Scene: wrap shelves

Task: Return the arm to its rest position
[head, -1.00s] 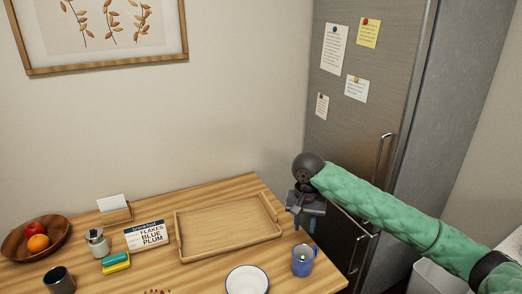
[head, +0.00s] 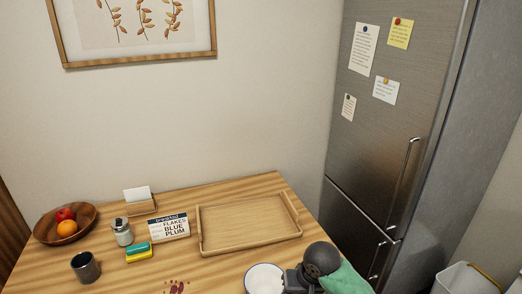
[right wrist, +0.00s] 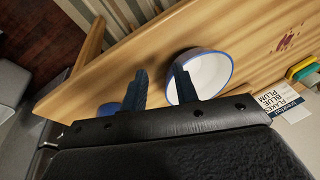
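My right arm, green-sleeved with a dark wrist, comes in at the bottom right of the head view. Its gripper (head: 300,282) is low at the table's front right, beside the white blue-rimmed bowl (head: 263,280). In the right wrist view the two fingers (right wrist: 161,78) stand apart with nothing between them. The bowl (right wrist: 203,74) shows just beyond the right finger, and part of a blue mug (right wrist: 109,108) shows beside the left finger. The mug is not visible in the head view. My left gripper is not in view.
The wooden table holds a tray (head: 202,235), a fruit bowl (head: 45,232), a dark mug (head: 85,267), a glass jar (head: 122,232), a sponge (head: 138,252), a sign (head: 169,227) and a red spill (head: 176,287). A fridge (head: 400,130) stands at right, a bin (head: 465,280) beside it.

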